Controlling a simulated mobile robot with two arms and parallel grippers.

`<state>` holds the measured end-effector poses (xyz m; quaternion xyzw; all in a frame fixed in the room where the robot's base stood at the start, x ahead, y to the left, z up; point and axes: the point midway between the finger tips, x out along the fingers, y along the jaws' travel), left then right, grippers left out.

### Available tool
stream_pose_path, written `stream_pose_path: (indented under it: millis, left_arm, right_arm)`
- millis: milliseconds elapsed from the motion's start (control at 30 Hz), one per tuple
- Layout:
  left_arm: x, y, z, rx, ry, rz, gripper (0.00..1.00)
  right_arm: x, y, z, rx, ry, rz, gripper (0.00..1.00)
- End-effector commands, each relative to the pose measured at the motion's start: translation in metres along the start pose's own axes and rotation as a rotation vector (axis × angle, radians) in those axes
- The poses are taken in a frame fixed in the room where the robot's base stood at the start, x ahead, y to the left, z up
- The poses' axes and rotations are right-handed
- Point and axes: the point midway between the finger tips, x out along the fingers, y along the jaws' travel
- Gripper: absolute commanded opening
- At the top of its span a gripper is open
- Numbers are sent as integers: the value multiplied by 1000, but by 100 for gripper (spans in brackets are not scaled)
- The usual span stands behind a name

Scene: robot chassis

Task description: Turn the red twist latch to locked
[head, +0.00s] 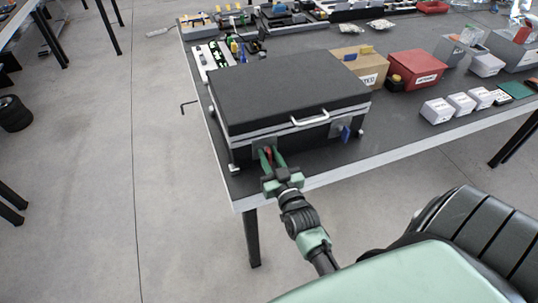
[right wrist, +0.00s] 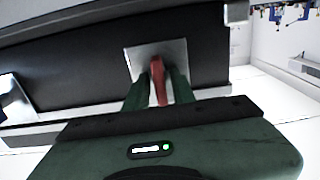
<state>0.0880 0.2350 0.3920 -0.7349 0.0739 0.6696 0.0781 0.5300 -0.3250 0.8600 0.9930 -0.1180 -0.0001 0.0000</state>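The red twist latch (right wrist: 160,80) sits on a square metal plate (right wrist: 147,54) on the front of a black case. In the head view the red latch (head: 269,152) shows at the case's left front, partly hidden by my gripper. My right gripper (right wrist: 158,88) has its two green fingers on either side of the latch handle, with little or no gap. I cannot tell whether they press on it. In the head view my right gripper (head: 270,160) reaches the case front from below. The black case (head: 285,90) is closed, with a silver handle (head: 310,118). My left gripper is not in view.
A blue latch (head: 345,134) is at the case's right front. The case stands near the front corner of a dark table (head: 400,125). A cardboard box (head: 362,66), a red box (head: 417,69) and several small white boxes (head: 437,110) stand to its right.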

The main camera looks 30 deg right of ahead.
Motion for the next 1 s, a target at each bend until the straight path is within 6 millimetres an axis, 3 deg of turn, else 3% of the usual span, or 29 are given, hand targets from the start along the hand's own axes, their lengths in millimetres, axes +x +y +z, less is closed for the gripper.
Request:
stream_pose_path:
  millis: [33,67,533,1000]
  left_arm:
    - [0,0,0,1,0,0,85]
    - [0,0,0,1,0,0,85]
    - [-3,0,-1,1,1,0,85]
    - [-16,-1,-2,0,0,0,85]
  right_arm:
    - [0,0,0,0,0,0,8]
    - [0,0,0,0,0,0,0]
    - [0,0,-1,58,0,-1,0]
    - [0,2,-1,432,1,-1,0]
